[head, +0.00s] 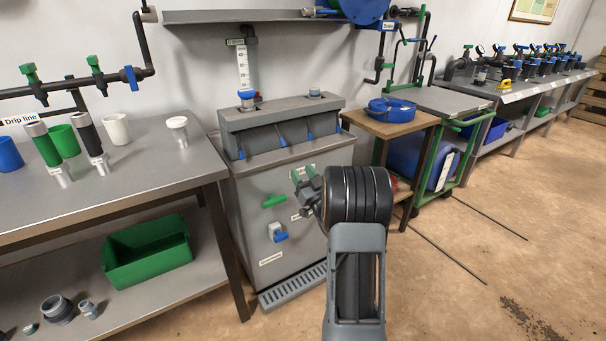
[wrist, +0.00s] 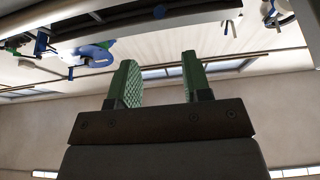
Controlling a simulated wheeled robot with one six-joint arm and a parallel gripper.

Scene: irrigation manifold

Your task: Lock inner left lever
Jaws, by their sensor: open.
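A grey block (head: 240,117) on top of a grey cabinet carries a row of several small blue levers along its front, all hanging down at a slant. The second lever from the left (head: 282,141), the inner left one, points down like its neighbours. It cannot be made out in the wrist view. My gripper (head: 304,184) is in front of the cabinet, below and to the right of that lever, and apart from it. In the wrist view my gripper (wrist: 162,82) has its two green-padded fingers apart with nothing between them.
A green handle (head: 274,200) and a blue valve (head: 279,235) stick out of the cabinet front near my gripper. A steel bench (head: 130,190) with fittings is at the left. A wooden stand (head: 400,127) with a blue coil is at the right. Open floor lies at the right.

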